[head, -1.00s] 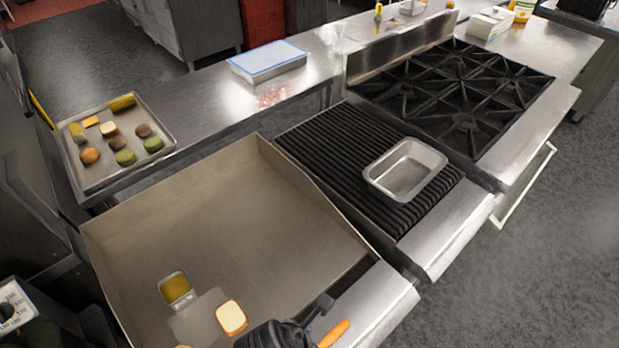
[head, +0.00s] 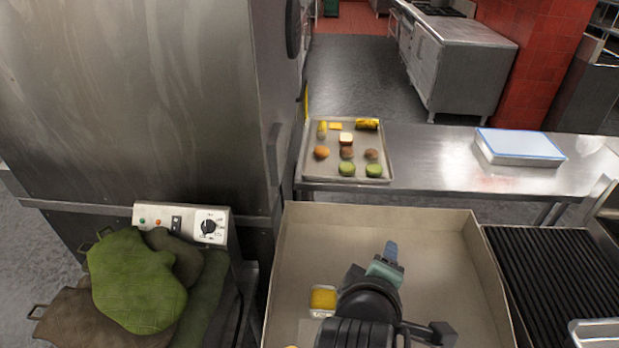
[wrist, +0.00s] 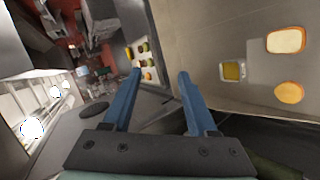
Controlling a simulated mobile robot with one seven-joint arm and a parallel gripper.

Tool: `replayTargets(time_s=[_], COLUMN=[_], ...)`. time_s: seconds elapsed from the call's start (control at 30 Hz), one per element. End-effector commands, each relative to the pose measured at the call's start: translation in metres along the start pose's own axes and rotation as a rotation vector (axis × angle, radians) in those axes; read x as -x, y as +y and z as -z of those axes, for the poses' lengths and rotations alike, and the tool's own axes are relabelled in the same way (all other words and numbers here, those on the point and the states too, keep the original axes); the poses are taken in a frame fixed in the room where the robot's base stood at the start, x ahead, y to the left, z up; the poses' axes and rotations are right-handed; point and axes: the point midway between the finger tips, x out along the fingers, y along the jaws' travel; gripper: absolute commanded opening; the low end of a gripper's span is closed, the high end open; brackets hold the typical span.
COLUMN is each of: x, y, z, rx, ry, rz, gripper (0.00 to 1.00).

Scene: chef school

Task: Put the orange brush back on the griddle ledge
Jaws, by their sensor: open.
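The orange brush is not visible in either view now. The griddle (head: 460,250) is the wide, walled plate in the lower middle of the head view; its front ledge is out of that picture. My gripper (head: 391,252) is over the griddle, with the black wrist below it in the picture. In the wrist view the two blue fingers (wrist: 160,76) are apart, with nothing between them. A small metal dish with a yellow piece (head: 323,299) is on the griddle beside my arm; it also shows in the wrist view (wrist: 232,71).
A tray of food pieces (head: 384,138) and a blue-edged box (head: 520,148) stand on the steel counter behind. A ribbed grill (head: 560,275) is right of the griddle. Green mitts (head: 135,285) lie at the left by a tall steel cabinet (head: 140,110). The griddle's rear is clear.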

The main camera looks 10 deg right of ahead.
Motion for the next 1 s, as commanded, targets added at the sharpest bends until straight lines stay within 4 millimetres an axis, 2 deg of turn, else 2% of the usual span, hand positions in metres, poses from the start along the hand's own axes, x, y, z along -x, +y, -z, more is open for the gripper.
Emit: replayTargets(time_s=[0.03,0.1,0.17,0.2,0.27,0.3,0.4,0.5,0.53,0.6,0.7,1.0], x=[0.018,0.051,0.087,0.115,0.16,0.191,0.263,0.318,0.33,0.35,0.363,0.362], y=[0.042,0.093,0.133,0.158,0.191,0.209,0.242,0.26,0.264,0.268,0.271,0.271], z=[0.032,0.07,0.1,0.117,0.138,0.148,0.162,0.163,0.163,0.161,0.159,0.159], rx=[-0.112,-0.288,-0.437,-0.536,-0.678,-0.765,-0.946,-1.069,-1.095,-1.137,-1.163,-1.165], ry=[0.107,0.272,0.432,0.548,0.728,0.849,1.129,1.347,1.397,1.481,1.535,1.535], rz=[-0.116,-0.25,-0.341,-0.392,-0.45,-0.476,-0.498,-0.487,-0.481,-0.465,-0.455,-0.453], gripper=[0.58,0.58,0.58,0.58,0.58,0.58,0.58,0.58,0.58,0.58,0.58,0.58])
